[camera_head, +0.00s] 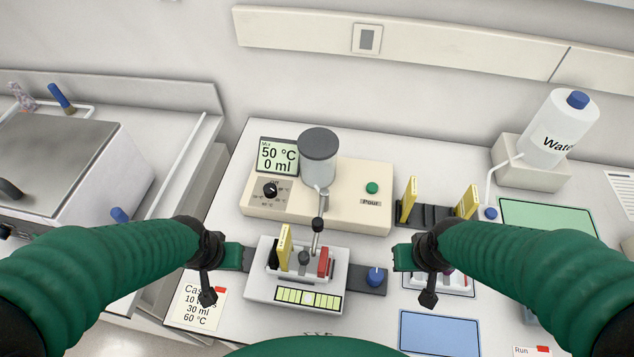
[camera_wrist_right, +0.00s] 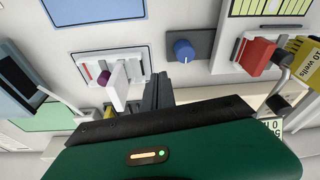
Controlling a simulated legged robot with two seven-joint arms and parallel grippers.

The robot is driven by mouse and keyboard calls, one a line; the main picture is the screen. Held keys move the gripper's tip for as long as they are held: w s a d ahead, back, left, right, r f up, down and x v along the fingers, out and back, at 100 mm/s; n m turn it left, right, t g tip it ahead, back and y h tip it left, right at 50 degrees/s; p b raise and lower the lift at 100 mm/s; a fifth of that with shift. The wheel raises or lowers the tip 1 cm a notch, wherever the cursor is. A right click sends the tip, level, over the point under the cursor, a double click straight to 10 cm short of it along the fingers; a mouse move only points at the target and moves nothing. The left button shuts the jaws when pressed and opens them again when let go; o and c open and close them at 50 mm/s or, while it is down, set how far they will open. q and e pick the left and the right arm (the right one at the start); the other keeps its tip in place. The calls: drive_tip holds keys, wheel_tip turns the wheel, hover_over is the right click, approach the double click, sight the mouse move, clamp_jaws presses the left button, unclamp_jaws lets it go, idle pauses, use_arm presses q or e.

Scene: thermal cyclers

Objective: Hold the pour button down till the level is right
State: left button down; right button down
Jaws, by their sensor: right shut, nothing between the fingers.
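The pour button (camera_head: 372,188) is a green round button on the right of a beige dispenser (camera_head: 345,212), with a "Pour" label below it. The dispenser's display (camera_head: 278,156) reads 50 °C and 0 ml. A grey-lidded vessel (camera_head: 318,160) stands on it, with a spout above the white casting unit (camera_head: 258,290). My right gripper (camera_head: 397,257) is in front of and below the button, apart from it; in the wrist view its dark fingers (camera_wrist_right: 158,92) are together and empty. My left gripper (camera_head: 248,258) is beside the casting unit's left edge; its finger opening is unclear.
A card (camera_head: 195,308) shows 30 ml and 60 °C, partly hidden by my left arm. A blue knob (camera_head: 375,276) sits right of the casting unit. Yellow combs (camera_head: 409,199) stand in a dark rack. A water bottle (camera_head: 560,130) stands at back right. The blue mat (camera_head: 440,335) is bare.

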idle(0.7)
wheel_tip(320, 180, up, 6)
drive_tip(key=n+t+y+p, duration=0.5)
drive_tip(key=n+p, duration=1)
drive_tip(key=p, duration=0.9)
hover_over(375, 188)
drive_tip(key=shift+s+f+n+b, duration=0.15)
drive_tip(key=shift+f+n+b, duration=0.1)
drive_tip(key=shift+n+b, duration=0.05)
drive_tip(key=shift+f, duration=0.1)
wheel_tip(375, 188, down, 9)
drive_tip(key=b, duration=0.7)
